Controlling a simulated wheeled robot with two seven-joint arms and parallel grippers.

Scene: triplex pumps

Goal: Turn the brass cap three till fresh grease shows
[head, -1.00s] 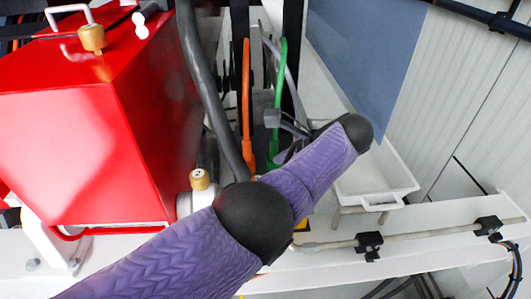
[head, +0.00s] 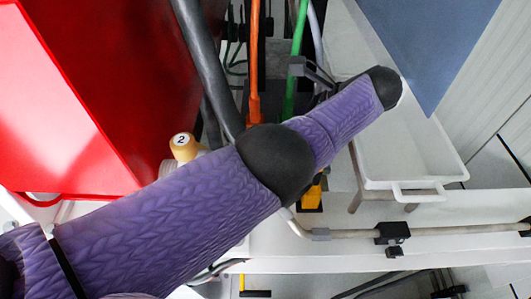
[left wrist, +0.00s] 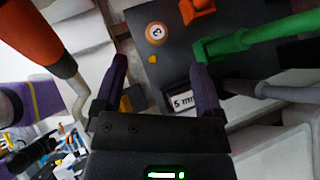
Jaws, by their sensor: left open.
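The brass cap three (left wrist: 155,33) shows in the left wrist view as a round cap with a "3" on its pale face, upper middle, against a dark grey block. My left gripper (left wrist: 158,64) is open, its two purple fingers apart. The cap appears beyond the fingertips, between their lines, and nothing is held. In the head view my purple left arm crosses the middle, and I cannot make out the gripper or cap three there. A brass cap marked 2 (head: 182,145) stands beside the arm. No grease can be made out. My right gripper is out of view.
A red housing (head: 75,110) fills the left of the head view. A thick grey hose (head: 205,65), an orange cable (head: 254,60) and a green cable (head: 299,50) run near the arm. A white tray (head: 420,188) is at right. A "5 mm" label (left wrist: 183,100) sits near the fingers.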

